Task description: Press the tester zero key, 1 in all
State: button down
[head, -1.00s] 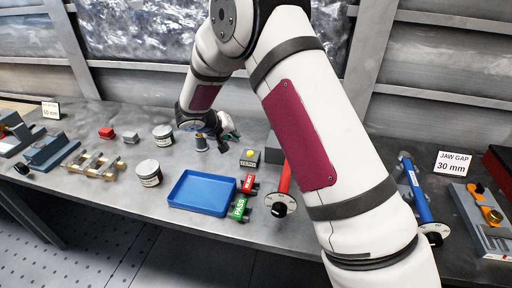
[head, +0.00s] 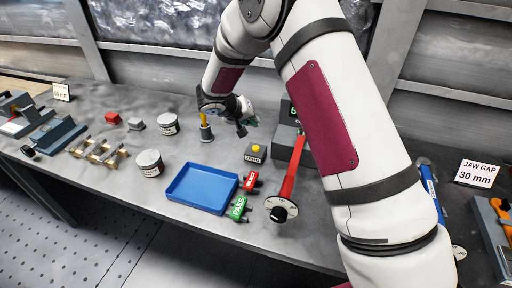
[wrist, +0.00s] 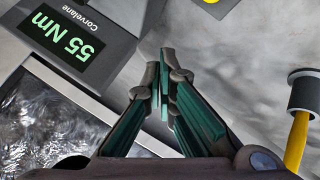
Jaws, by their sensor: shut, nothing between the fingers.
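The zero key is a yellow round button (head: 256,149) on a small dark box labelled ZERO (head: 254,157), on the bench just left of the grey tester (head: 285,147). In the wrist view, a yellow piece that looks like this key (wrist: 211,2) is cut off by the top edge. The tester's display (wrist: 68,41) reads 55 Nm in green, upside down. My gripper (head: 248,119), with green finger pads, is behind the key in the head view and apart from it. In the wrist view its fingertips (wrist: 163,80) are together and hold nothing.
A yellow-handled tool (head: 204,119) stands in a grey holder near my gripper. A red-handled wrench (head: 290,177) lies against the tester's front. A blue tray (head: 201,207), red tag (head: 250,181) and green PASS tag (head: 238,207) lie nearer. Two tins (head: 150,163) stand left.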

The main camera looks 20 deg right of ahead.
aim_at(254, 146)
jog(key=shift+f+b, duration=0.55)
jog(key=shift+f, duration=3.35)
jog(key=shift+f, duration=0.1)
jog(key=shift+f, duration=0.3)
jog(key=shift+f, duration=0.5)
jog(key=shift+r, duration=0.95)
jog(key=shift+r+p, duration=0.7)
jog(key=shift+r, duration=1.8)
